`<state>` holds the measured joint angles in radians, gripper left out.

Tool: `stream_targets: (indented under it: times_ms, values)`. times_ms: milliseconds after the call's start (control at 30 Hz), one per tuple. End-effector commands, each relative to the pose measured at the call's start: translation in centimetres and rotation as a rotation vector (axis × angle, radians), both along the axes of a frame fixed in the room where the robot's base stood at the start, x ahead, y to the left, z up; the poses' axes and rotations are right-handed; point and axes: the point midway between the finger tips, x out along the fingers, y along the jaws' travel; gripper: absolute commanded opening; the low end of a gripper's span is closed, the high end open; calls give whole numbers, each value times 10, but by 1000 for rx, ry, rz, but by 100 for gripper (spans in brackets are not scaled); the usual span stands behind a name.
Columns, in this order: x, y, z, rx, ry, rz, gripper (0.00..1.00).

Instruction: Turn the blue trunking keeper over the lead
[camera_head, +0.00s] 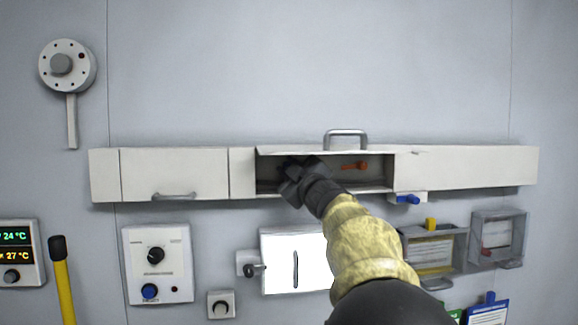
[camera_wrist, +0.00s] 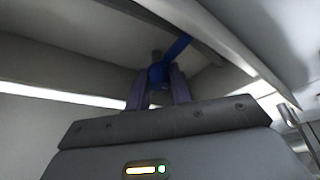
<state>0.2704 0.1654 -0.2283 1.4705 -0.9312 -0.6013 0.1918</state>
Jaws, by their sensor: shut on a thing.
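The long white trunking (camera_head: 175,175) runs across the wall, with one section open. My gripper (camera_head: 290,176) reaches into the left part of that opening; its dark body hides what it holds in the head view. In the wrist view my gripper's fingers (camera_wrist: 158,92) are shut on the hub of the blue keeper (camera_wrist: 179,47), whose arm points up and to the right. A small grey stub shows just above the hub. An orange keeper (camera_head: 355,166) sits in the right part of the opening. I cannot make out the lead.
A raised lid with a grey handle (camera_head: 346,134) edges the top of the opening. A blue lever (camera_head: 410,199) sits on a small plate below the trunking. A bright white panel (camera_head: 290,262) and two framed boxes (camera_head: 497,238) are lower on the wall.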

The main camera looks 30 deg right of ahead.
Motion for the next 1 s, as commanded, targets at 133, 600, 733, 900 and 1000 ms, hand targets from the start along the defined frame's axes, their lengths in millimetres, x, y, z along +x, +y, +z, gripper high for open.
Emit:
stream_targets:
  times_ms: [133, 600, 733, 900, 1000]
  values:
    - [1, -2, -5, -9, 13, -5, 0]
    - [1, -1, -3, -8, 8, -3, 43]
    - [1, 0, -2, -8, 6, -2, 43]
    - [-5, -1, -4, -8, 5, -2, 43]
    - [-16, -1, -8, -7, 3, -3, 43]
